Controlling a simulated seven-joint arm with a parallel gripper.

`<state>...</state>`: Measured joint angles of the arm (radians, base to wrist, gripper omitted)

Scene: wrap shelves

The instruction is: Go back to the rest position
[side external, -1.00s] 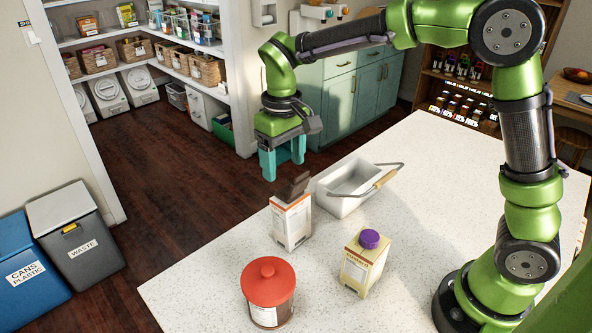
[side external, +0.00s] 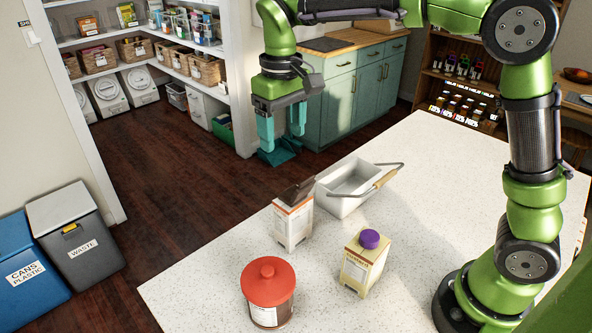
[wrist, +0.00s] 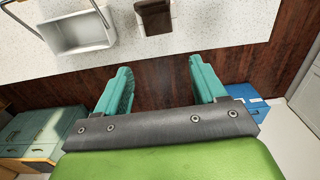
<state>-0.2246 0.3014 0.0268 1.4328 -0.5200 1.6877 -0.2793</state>
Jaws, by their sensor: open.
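My gripper (side external: 282,130) hangs above and behind the far edge of the counter (side external: 450,190), its teal fingers apart and nothing between them. In the wrist view the gripper (wrist: 162,88) is also open and empty. A white carton (side external: 293,222) with a dark brown top stands on the counter, below the gripper and apart from it. In the wrist view only the carton's brown top (wrist: 154,17) shows clearly, beyond the fingers.
A white caddy (side external: 345,190) with a wooden handle stands beside the carton. A cream carton with a purple cap (side external: 364,262) and a red-lidded jar (side external: 268,292) stand nearer. The counter's right part is clear. Bins (side external: 75,240) and shelves are at left.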

